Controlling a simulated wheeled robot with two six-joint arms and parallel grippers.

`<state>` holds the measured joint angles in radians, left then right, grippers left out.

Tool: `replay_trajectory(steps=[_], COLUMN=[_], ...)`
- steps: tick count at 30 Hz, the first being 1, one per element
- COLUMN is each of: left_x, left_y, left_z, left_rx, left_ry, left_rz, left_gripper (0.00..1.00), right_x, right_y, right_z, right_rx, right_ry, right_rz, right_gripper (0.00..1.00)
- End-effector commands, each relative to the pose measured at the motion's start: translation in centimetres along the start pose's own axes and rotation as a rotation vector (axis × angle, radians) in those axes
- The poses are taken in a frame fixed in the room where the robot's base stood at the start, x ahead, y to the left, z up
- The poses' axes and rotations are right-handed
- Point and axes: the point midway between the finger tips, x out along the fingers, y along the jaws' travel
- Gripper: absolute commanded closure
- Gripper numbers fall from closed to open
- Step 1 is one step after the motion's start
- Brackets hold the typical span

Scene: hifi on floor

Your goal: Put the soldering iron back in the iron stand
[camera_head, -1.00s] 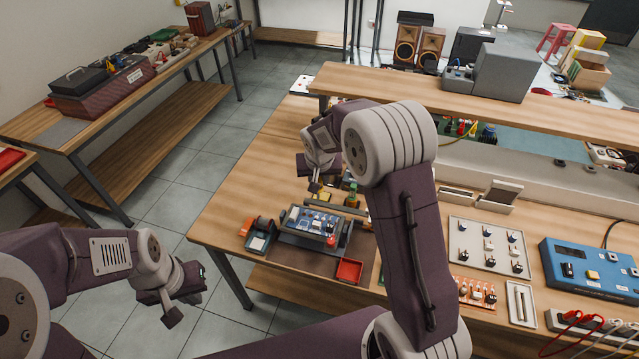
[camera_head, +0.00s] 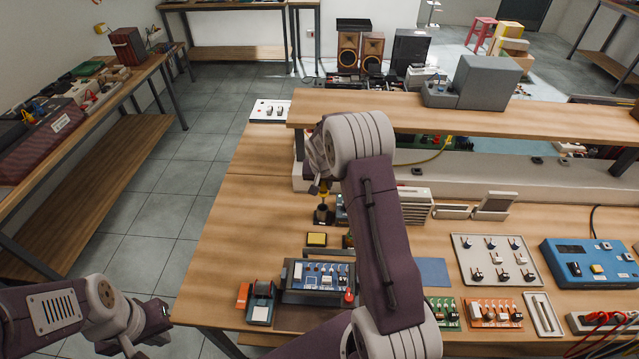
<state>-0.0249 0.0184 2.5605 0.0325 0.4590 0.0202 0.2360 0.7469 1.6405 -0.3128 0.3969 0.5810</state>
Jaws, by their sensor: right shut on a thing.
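My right gripper (camera_head: 318,187) is over the left part of the workbench, below the shelf front. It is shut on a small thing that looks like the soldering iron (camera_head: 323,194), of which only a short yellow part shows. Directly below is a small dark holder (camera_head: 322,214), apparently the iron stand; whether the iron's tip is inside it or just above cannot be told. A yellow pad in a dark tray (camera_head: 317,239) lies in front. My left gripper (camera_head: 152,322) hangs left of the bench over the floor, apart from everything; its jaws are unclear.
A blue circuit board unit (camera_head: 318,276) and a tape-dispenser-like item (camera_head: 261,302) stand at the bench front. My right arm hides the bench middle. The raised shelf (camera_head: 420,106) is close behind my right gripper. The bench's left side (camera_head: 215,250) is clear.

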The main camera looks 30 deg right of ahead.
Motion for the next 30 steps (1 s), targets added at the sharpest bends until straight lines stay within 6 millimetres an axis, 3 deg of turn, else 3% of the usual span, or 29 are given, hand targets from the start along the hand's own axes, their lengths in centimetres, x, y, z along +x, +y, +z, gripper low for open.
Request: replay_trajectory(steps=[21,30], left_x=[5.7,5.9], left_y=[-0.1,-0.1], left_z=[0.6,0.6], left_rx=[0.000,0.000], left_ry=[0.000,0.000], left_rz=[0.000,0.000], left_gripper=[1.00,1.00], right_x=[6.0,6.2], right_y=[-0.1,-0.1], right_z=[2.5,2.6], right_rx=[0.000,0.000], right_ry=[0.000,0.000], right_rz=[-0.001,-0.001], right_gripper=[1.00,1.00])
